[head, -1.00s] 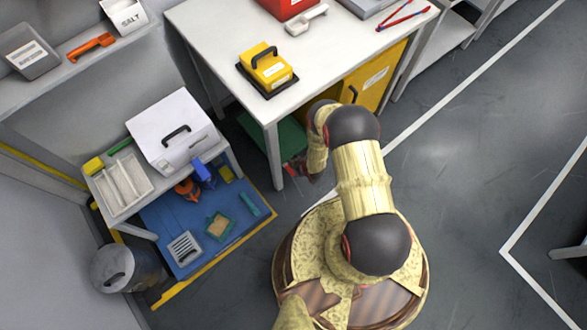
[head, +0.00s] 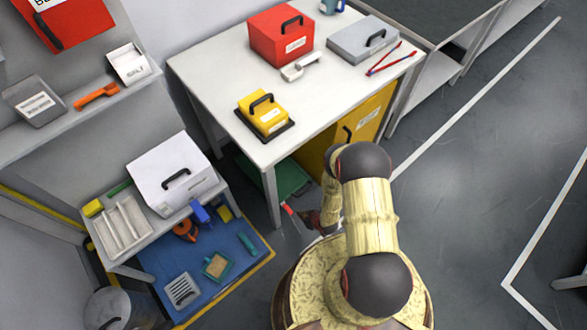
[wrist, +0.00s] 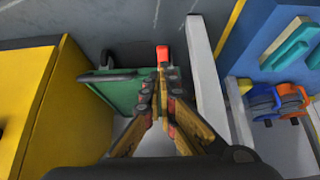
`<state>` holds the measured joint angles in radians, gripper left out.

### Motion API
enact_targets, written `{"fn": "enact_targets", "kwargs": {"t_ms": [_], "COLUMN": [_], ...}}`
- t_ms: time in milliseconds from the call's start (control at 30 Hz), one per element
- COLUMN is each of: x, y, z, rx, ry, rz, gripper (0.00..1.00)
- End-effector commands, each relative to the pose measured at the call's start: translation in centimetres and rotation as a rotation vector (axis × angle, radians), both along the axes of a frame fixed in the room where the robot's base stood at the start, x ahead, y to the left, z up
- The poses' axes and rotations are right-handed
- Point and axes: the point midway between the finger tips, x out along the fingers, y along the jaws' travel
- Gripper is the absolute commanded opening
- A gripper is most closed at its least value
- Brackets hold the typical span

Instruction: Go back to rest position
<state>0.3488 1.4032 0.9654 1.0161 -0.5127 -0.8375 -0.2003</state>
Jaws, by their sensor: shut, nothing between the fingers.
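My gripper (head: 303,214) hangs low beside the front leg of the white table, partly hidden by my arm in the head view. In the wrist view my gripper (wrist: 161,88) has its fingers together, with nothing seen held. A small red piece (wrist: 162,54) shows just past the fingertips; I cannot tell whether it touches them. A green tray-like thing (wrist: 122,90) lies beyond and left of the fingers, under the table.
The white table (head: 215,75) bears a yellow case (head: 263,113), a red case (head: 280,38) and a grey case (head: 362,40). A yellow cabinet (head: 372,118) stands beneath it. A blue mat (head: 235,262) with small items lies left. Grey floor (head: 470,180) is open on the right.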

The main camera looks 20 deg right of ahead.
Motion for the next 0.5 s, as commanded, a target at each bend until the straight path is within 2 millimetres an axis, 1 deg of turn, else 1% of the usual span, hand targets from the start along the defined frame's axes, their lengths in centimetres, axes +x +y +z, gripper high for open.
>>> {"fn": "enact_targets", "kwargs": {"t_ms": [233,300,367,400,467,500], "x": [0.0,-0.6,-1.5,-2.5,-4.8,-6.4], "y": [0.0,0.0,-0.2,-0.3,-0.3,-0.2], "z": [0.0,-0.4,-1.0,-1.6,-2.4,-2.8], "rx": [0.002,0.002,0.0,-0.005,-0.007,-0.007], "ry": [0.002,0.027,0.072,0.112,0.188,0.237], "rz": [-0.003,-0.006,-0.011,-0.017,-0.029,-0.037], "gripper": [0.0,0.0,0.0,0.0,0.0,0.0]}}
